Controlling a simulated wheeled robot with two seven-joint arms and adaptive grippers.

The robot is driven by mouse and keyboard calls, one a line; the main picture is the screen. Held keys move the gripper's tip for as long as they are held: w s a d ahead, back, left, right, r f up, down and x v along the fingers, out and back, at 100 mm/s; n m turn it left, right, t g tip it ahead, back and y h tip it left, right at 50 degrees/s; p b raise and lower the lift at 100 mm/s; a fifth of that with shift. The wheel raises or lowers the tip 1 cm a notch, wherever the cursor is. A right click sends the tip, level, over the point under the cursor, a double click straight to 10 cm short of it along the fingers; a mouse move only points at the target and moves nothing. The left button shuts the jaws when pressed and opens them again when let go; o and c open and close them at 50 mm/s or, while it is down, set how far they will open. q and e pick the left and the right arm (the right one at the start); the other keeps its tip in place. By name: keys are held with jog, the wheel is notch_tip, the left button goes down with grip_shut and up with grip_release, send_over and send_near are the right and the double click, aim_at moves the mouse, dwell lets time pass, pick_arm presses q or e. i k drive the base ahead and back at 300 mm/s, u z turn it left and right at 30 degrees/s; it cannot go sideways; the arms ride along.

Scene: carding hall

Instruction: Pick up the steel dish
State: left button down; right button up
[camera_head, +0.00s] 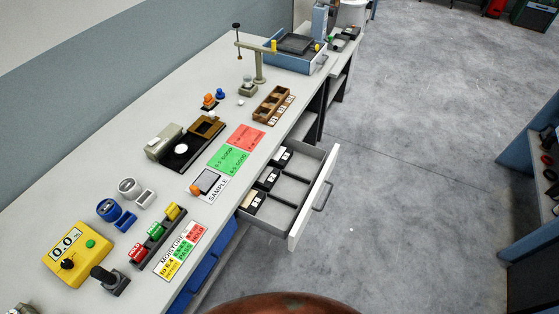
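A small round pale-grey metal piece (129,187) stands on the long bench, left of the middle, and looks like the steel dish. It is small, so I cannot be sure. A blue ring-shaped piece (108,209) is in front of it and a small pale square holder (145,198) beside it. Another metallic thing (22,309) is cut off at the bottom left corner, and I cannot tell what it is.
The bench (60,205) holds a yellow meter (76,254), a joystick (108,281), a rack of coloured tags (157,232) and a black scale (192,146). An open drawer (312,206) juts out to the right. A brown rounded thing (282,303) shows at the bottom. Floor is clear at right.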

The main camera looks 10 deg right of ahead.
aim_at(182, 150)
jog(key=u, duration=2.75)
jog(key=k, duration=0.95)
jog(key=z, duration=1.1)
jog(key=i, duration=0.5)
